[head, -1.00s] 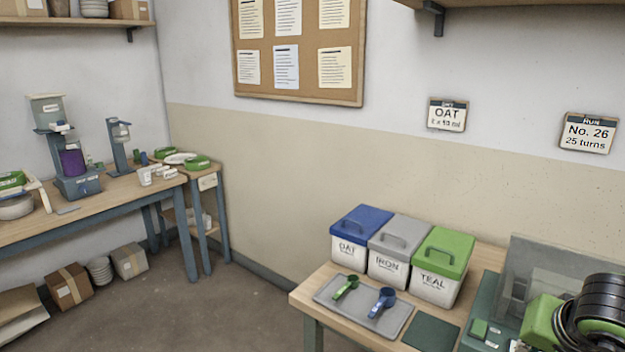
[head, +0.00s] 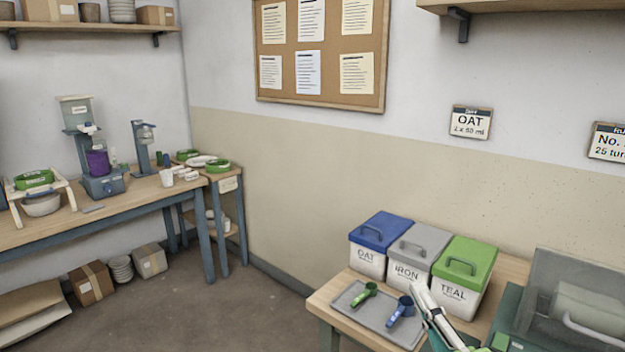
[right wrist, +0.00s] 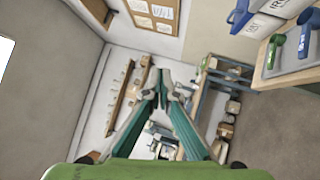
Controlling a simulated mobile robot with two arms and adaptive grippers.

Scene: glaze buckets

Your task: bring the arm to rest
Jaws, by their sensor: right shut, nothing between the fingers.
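My right gripper (head: 420,290) shows at the lower right of the head view, in front of the white bucket with the green lid, marked TEAL (head: 463,275), and covers part of it. Its fingers are closed together with nothing between them. In the right wrist view its fingertips (right wrist: 163,85) meet in mid-air, with shelves and the floor beyond. My left gripper is in neither view.
The IRON bucket (head: 408,262) and OAT bucket (head: 376,246) stand beside TEAL. A grey tray (head: 375,325) with a green scoop (head: 365,294) and a blue scoop (head: 401,310) lies in front. A clear-covered machine (head: 590,300) stands at right. Open floor (head: 220,315) lies left.

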